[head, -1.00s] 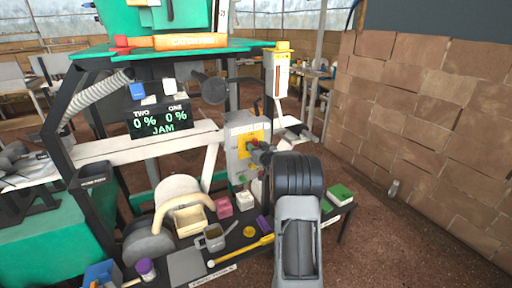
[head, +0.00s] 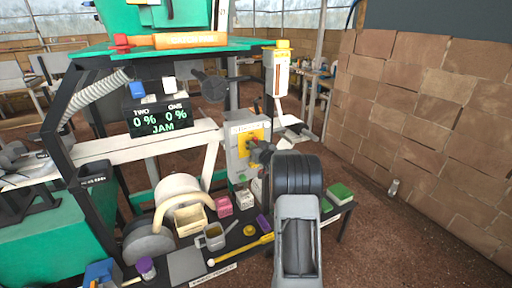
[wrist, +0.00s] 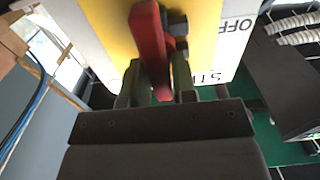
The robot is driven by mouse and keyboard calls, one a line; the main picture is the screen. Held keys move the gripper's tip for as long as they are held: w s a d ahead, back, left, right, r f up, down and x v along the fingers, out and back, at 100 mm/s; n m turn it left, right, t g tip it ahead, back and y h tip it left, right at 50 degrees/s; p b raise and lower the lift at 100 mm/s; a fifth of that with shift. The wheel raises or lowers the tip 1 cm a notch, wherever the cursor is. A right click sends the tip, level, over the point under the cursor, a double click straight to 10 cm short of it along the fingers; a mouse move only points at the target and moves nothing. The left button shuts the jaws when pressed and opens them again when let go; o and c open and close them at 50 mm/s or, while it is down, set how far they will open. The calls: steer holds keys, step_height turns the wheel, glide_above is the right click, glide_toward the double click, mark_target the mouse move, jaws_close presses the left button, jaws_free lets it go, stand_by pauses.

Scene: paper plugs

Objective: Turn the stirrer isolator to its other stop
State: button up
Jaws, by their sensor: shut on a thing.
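The stirrer isolator is a grey box (head: 236,160) with a yellow plate on the frame's post, in the middle of the head view. Its red handle (wrist: 149,42) is large in the wrist view, over the yellow plate (wrist: 108,22), and runs nearly up and down the picture with a slight tilt. My gripper (wrist: 160,88) is shut on the handle's lower end, one finger on each side. In the head view my gripper (head: 262,150) is at the front of the box and hides part of the handle. An "OFF" mark shows right of the handle in the wrist view.
A low shelf below holds a grey jug (head: 212,238), a yellow stick (head: 242,248), small boxes and a green block (head: 340,192). A brick wall (head: 430,120) stands at the right, with open floor before it.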

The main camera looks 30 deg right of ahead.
steer(key=shift+f+b, duration=0.1)
steer(key=shift+b, duration=0.2)
steer(key=n+b, duration=0.1)
steer(key=b, duration=0.1)
steer(key=n+b, duration=0.2)
steer(key=shift+a+f, duration=0.15)
steer(key=shift+f, duration=0.1)
steer(key=shift+w+a+f+n+b, duration=0.1)
steer(key=shift+a+n+b, duration=0.05)
steer(key=shift+n+b, duration=2.2)
steer(key=shift+s+a+f+n+b, duration=0.1)
steer(key=shift+a+f+n+b, duration=0.1)
steer(key=shift+n+b, duration=2.15)
steer(key=shift+w+a+f+n+b, duration=0.1)
steer(key=shift+a+n+b, duration=0.05)
steer(key=shift+n+b, duration=2.2)
steer(key=shift+n, duration=0.45)
steer(key=o, duration=0.8)
steer(key=shift+r, duration=0.1)
